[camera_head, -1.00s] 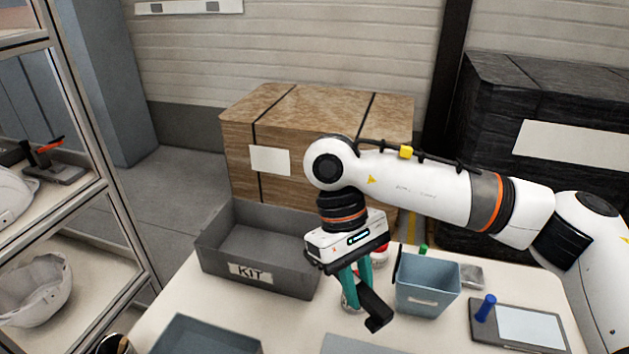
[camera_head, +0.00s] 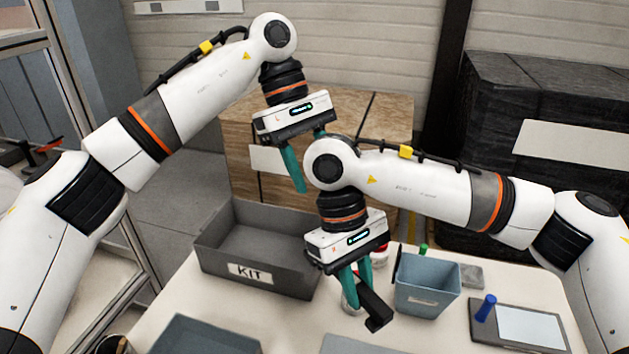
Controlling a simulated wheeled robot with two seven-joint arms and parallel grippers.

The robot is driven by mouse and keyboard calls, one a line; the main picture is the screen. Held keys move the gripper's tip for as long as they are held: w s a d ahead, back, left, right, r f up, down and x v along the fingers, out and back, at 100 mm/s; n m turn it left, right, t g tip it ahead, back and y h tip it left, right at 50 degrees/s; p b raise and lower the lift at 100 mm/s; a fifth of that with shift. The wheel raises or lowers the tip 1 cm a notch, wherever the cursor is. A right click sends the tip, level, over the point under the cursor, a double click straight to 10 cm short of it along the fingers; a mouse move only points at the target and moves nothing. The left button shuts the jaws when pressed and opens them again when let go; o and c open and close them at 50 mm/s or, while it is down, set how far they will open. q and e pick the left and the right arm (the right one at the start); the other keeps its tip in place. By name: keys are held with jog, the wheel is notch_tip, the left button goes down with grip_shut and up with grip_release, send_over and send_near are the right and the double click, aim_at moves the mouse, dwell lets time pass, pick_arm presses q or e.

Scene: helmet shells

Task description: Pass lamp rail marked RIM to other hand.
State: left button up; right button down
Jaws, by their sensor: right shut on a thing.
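The lamp rail (camera_head: 374,305) is a short black bar; I can read no RIM mark on it. My left gripper (camera_head: 306,160) is up and to the left of the right one, above the back of the table. Its teal fingers stand well apart with nothing seen between them. One of its fingers is partly hidden behind my right arm.
A grey KIT box (camera_head: 222,258) stands at the back left of the table. A blue-grey bin (camera_head: 428,291) is right of the held rail. A tablet-like panel with a blue peg (camera_head: 486,308) lies at the right. Another blue-grey tray (camera_head: 205,338) is at the front left.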

pick_arm(q)
jog(key=shift+m+y, duration=0.5)
jog(key=shift+y, duration=0.1)
jog(key=x, duration=1.4)
jog(key=shift+s+a+f, duration=0.1)
jog(key=shift+s+a, duration=0.05)
jog(key=shift+s, duration=0.2)
jog(key=shift+c, duration=0.4)
jog(key=c, duration=0.9)
pick_arm(e)
jog(key=shift+a, duration=0.1)
pick_arm(q)
grip_shut()
pick_arm(e)
jog(key=c, duration=1.2)
grip_release()
